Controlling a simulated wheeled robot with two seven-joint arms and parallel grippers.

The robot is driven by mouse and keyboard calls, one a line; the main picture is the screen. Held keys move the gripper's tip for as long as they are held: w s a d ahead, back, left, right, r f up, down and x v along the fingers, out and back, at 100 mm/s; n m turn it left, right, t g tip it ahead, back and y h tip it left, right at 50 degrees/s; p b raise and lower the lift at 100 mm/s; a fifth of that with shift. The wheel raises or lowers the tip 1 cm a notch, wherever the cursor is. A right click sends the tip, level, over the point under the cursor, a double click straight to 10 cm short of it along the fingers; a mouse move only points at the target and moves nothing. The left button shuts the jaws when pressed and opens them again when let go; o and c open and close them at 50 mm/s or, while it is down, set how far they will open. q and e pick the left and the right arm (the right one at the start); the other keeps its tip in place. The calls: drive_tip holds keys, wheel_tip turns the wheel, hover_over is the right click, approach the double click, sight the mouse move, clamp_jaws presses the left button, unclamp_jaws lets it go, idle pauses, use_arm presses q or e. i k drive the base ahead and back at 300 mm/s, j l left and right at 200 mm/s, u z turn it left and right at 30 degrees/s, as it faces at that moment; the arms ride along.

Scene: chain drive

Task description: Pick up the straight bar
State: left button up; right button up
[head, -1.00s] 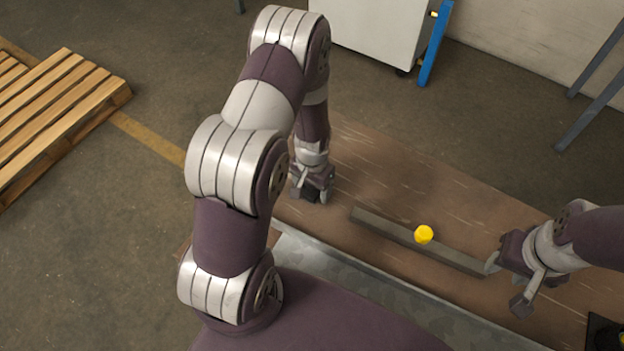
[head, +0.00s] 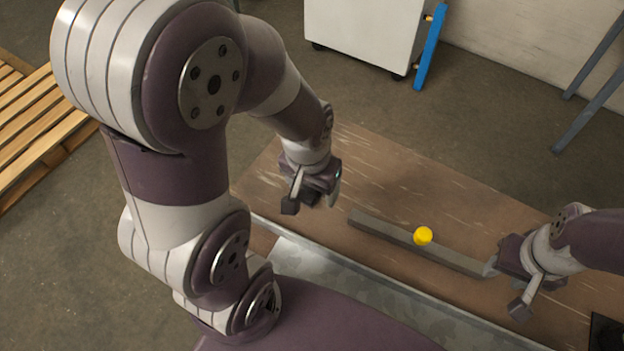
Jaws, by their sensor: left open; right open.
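The straight bar (head: 450,255) is a long, dark grey bar lying on the brown table, running from its middle toward the lower right. A round yellow thing (head: 423,236) shows at the bar's middle; I cannot tell whether it is fixed to it. My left gripper (head: 309,203) is open and empty, to the left of the bar's left end and apart from it. My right gripper (head: 505,290) is open at the bar's right end, with one finger close to that end; I cannot tell whether they touch.
The brown table (head: 400,160) is clear behind the bar. A grey metal strip (head: 350,290) runs along its near side. A dark object (head: 607,332) sits at the lower right corner. A white cabinet (head: 365,30) and a wooden pallet (head: 35,120) stand on the floor beyond.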

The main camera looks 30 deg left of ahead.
sight(420, 243)
drive_tip(key=l, duration=1.4)
